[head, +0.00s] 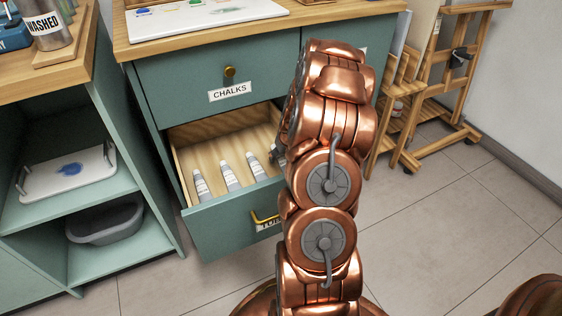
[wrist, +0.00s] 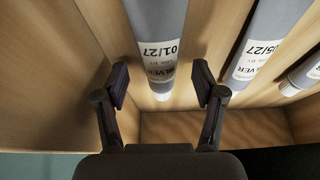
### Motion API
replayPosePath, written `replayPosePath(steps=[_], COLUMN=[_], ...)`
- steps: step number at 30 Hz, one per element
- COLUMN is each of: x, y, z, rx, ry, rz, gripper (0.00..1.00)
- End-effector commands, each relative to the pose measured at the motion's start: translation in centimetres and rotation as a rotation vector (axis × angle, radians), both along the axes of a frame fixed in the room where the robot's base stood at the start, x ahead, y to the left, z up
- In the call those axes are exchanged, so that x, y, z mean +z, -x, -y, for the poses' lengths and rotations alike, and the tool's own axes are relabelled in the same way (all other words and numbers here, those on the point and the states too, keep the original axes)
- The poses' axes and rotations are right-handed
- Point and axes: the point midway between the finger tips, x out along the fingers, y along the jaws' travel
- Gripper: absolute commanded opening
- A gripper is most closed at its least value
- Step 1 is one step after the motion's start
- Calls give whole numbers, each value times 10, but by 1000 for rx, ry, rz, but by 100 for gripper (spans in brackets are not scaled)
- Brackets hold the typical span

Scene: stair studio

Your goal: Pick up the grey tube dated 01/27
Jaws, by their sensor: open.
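The grey tube dated 01/27 (wrist: 157,24) lies in the drawer in the wrist view, its white label and pale end towards my gripper (wrist: 161,82). My gripper is open, with one finger on each side of that end and a gap visible on both sides. A second grey tube dated 05/27 (wrist: 269,38) lies to the right of it.
The open drawer (head: 223,235) holds several grey tubes, including one at its left (head: 201,186). A wooden drawer wall (wrist: 40,65) is left of the dated tube in the wrist view. The CHALKS drawer (head: 180,84) above is shut. An easel (head: 465,60) stands right.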

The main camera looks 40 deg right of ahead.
Motion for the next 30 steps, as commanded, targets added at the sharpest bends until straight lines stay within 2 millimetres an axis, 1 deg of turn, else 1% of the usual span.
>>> replayPosePath(steps=[1,3,10,27,29,30], x=[-7,-10,-10,-10,-10,-10], y=[-2,-4,-4,-4,-4,-4], z=[0,1,1,1,1,1], rx=[0,0,0,0,0,0], ry=[0,0,0,0,0,0], rz=[-1,0,1,0,0,0], gripper=[69,69,68,9,4,4])
